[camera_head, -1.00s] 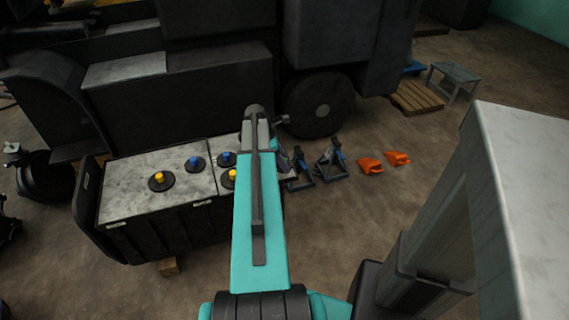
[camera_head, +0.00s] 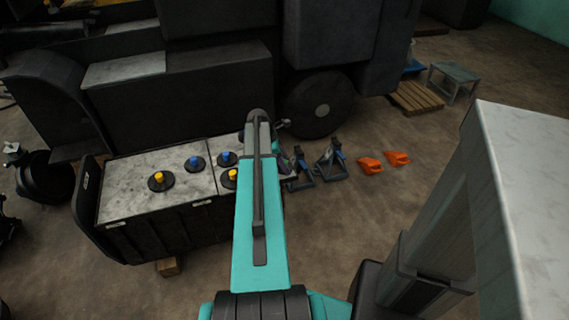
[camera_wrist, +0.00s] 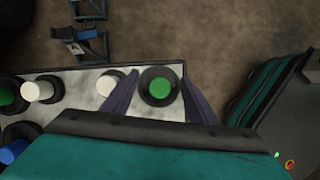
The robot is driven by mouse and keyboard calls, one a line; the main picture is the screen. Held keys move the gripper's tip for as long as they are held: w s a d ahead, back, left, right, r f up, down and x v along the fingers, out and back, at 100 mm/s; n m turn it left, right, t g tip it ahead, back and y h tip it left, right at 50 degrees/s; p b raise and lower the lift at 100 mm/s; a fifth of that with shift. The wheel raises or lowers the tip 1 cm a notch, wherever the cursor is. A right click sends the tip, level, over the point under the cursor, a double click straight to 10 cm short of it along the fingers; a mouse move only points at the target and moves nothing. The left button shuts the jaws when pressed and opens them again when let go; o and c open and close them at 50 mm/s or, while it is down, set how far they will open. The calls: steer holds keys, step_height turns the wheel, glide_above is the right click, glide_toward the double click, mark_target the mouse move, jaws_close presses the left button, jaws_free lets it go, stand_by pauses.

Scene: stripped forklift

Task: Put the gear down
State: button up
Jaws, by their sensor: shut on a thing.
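My gripper (camera_wrist: 160,70) shows in the wrist view with its two dark fingers on either side of a black round gear (camera_wrist: 147,98) with a green hub. It is shut on this gear. Below is the pale, worn top (camera_wrist: 82,88) of a long dark box; I cannot tell whether the gear touches it. In the head view my arm hides most of the gripper and the gear. The box top (camera_head: 125,190) there carries black discs with yellow hubs (camera_head: 158,177) and blue hubs (camera_head: 195,161).
In the wrist view, white cylinders (camera_wrist: 108,84) and another green-hubbed piece (camera_wrist: 6,96) stand left of the held gear. Blue-grey stands (camera_head: 331,162) and orange pieces (camera_head: 370,165) are on the floor to the right. A large dark wheel (camera_head: 320,106) stands behind.

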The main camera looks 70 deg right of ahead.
steer(key=shift+f, duration=0.2)
steer(key=o, duration=0.7)
steer(key=v, duration=1.2)
steer(key=shift+p, duration=0.35)
steer(key=shift+s, duration=0.1)
